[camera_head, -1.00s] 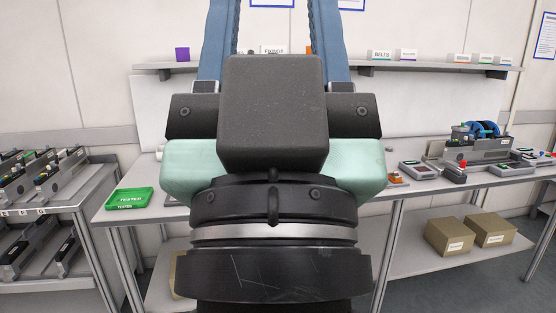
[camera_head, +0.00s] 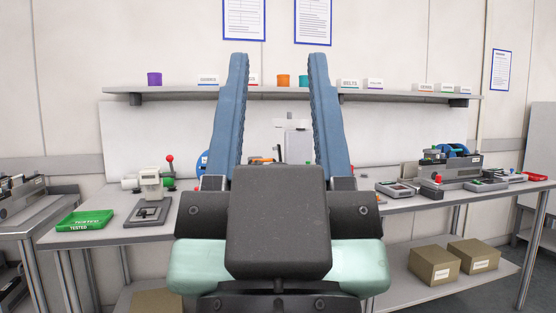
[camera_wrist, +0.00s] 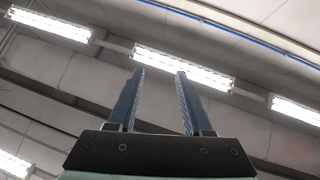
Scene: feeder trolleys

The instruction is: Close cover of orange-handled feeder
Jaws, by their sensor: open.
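My gripper (camera_head: 278,58) is open and empty, its two blue fingers pointing up in front of the wall and shelf. In the wrist view my gripper (camera_wrist: 160,74) also shows open, against the ceiling and its lamps. A small orange part (camera_head: 262,160) shows low between the fingers, on the bench behind; my gripper hides most of what is around it, so I cannot tell if it is the orange handle. A grey feeder-like unit with a blue reel (camera_head: 450,164) stands on the bench at right. I cannot make out an orange handle or an open cover on it.
The long bench (camera_head: 110,232) spans the view, with a green tray (camera_head: 84,221) and a grey stand (camera_head: 151,200) at left. A pale upright device (camera_head: 297,142) stands behind my fingers. A trolley (camera_head: 22,218) is at far left. A shelf (camera_head: 400,95) runs above; boxes (camera_head: 434,265) lie below.

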